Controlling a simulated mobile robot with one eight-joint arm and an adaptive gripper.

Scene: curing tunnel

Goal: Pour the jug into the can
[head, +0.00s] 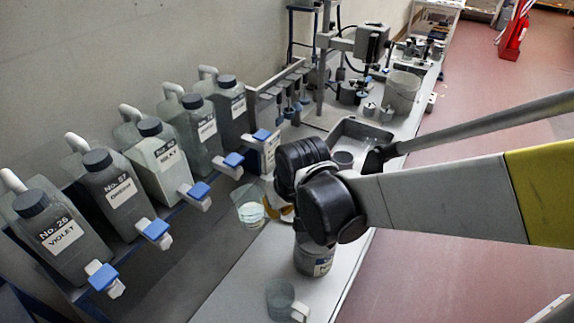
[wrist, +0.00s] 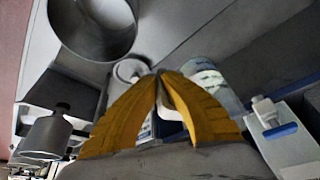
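The jug (head: 250,208) is clear with pale contents and a white handle. It is left of my gripper (head: 281,212) in the head view, and also shows in the wrist view (wrist: 208,82). My gripper's yellow fingers (wrist: 160,76) come together at the tips, with the white handle between them; they look shut on it. I cannot tell whether the jug is clear of the bench. The can (head: 313,260), grey with a label, stands below my wrist, which hides its top in the head view. Its open round mouth shows in the wrist view (wrist: 93,25), empty-looking.
A clear cup (head: 281,297) with a white handle stands nearer on the bench. Labelled canisters (head: 118,190) with blue taps (head: 155,229) line the left side. A sink (head: 362,135), a bucket (head: 402,92) and equipment fill the far bench. Reddish floor lies right.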

